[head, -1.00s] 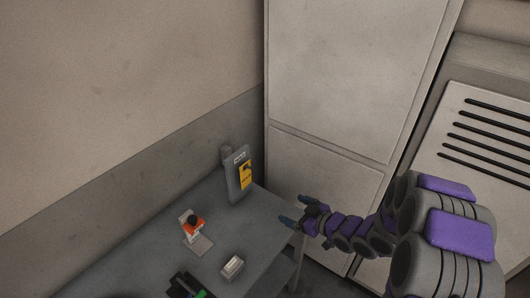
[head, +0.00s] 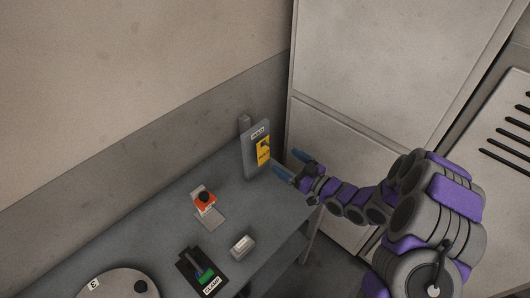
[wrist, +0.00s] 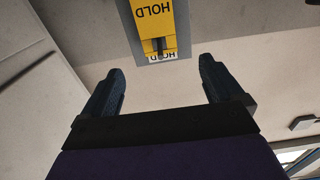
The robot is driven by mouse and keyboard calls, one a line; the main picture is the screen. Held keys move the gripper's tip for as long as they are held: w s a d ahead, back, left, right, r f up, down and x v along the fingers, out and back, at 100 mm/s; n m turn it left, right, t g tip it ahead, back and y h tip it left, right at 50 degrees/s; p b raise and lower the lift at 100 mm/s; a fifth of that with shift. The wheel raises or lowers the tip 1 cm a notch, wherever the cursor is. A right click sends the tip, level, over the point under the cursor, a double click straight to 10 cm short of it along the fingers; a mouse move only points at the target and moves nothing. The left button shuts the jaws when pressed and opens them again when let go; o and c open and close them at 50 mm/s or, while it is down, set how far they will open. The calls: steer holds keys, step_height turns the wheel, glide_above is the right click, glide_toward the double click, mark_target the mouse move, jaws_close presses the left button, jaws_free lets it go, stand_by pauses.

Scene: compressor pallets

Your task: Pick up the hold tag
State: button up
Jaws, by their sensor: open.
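The yellow hold tag (head: 263,151) hangs on the front of a grey upright holder (head: 252,162) at the back right of the table. In the wrist view the tag (wrist: 151,22) reads HOLD upside down, with a dark peg or hook near its lower end. My gripper (head: 289,165) is open and empty, just right of the tag in the head view. In the wrist view its two fingers (wrist: 160,82) are wide apart, with the tag beyond and between them. The fingers do not appear to touch the tag.
On the grey table (head: 262,213) are an orange-and-black device on a plate (head: 206,203), a small pale block (head: 243,245), a black board with a green part (head: 201,273) and a round disc (head: 112,286). A wall stands behind, and a tall pale cabinet (head: 345,75) stands right.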

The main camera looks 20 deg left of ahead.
mark_target(263, 147)
steer(key=x, duration=0.3)
steer(key=b+x, duration=0.1)
steer(key=x, duration=0.3)
steer(key=f+x, duration=0.1)
steer(key=x, duration=0.3)
steer(key=shift+b, duration=0.35)
steer(key=shift+d+r, duration=0.2)
steer(key=shift+d, duration=0.25)
steer(key=shift+c, duration=0.3)
steer(key=shift+a+f, duration=0.15)
steer(key=shift+a, duration=0.25)
steer(key=c, duration=0.9)
steer(key=shift+c, duration=0.8)
steer(key=shift+d, duration=0.25)
steer(key=shift+a+r, duration=0.2)
steer(key=shift+r, duration=0.1)
